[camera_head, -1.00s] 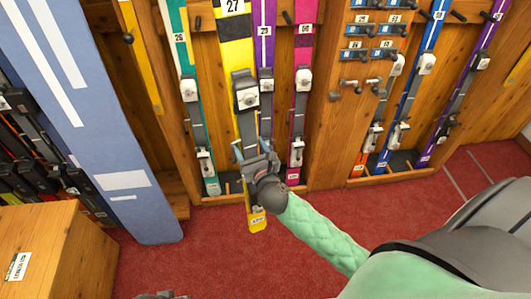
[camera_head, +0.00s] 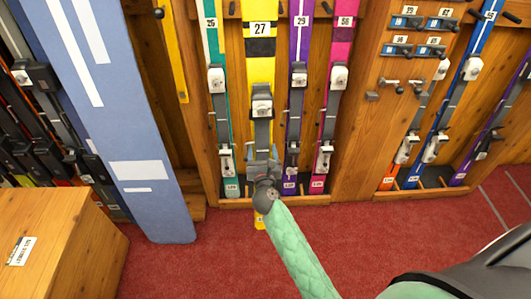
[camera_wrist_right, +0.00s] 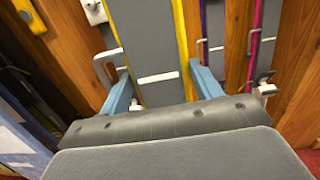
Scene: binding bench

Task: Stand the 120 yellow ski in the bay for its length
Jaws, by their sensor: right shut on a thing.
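The yellow ski (camera_head: 261,75) with black bands and the number 27 is upright in front of a wooden rack bay, between a teal ski and a purple ski. The ski's yellow tail (camera_head: 260,219) shows below my gripper, in front of the bay's low front edge. In the right wrist view the gripper's two blue fingers (camera_wrist_right: 160,88) stand on either side of the ski's grey and yellow face (camera_wrist_right: 150,50). My left gripper is not in view.
A blue board (camera_head: 135,120) leans at the left, near a wooden box (camera_head: 65,245). Red carpet (camera_head: 390,235) is open in front.

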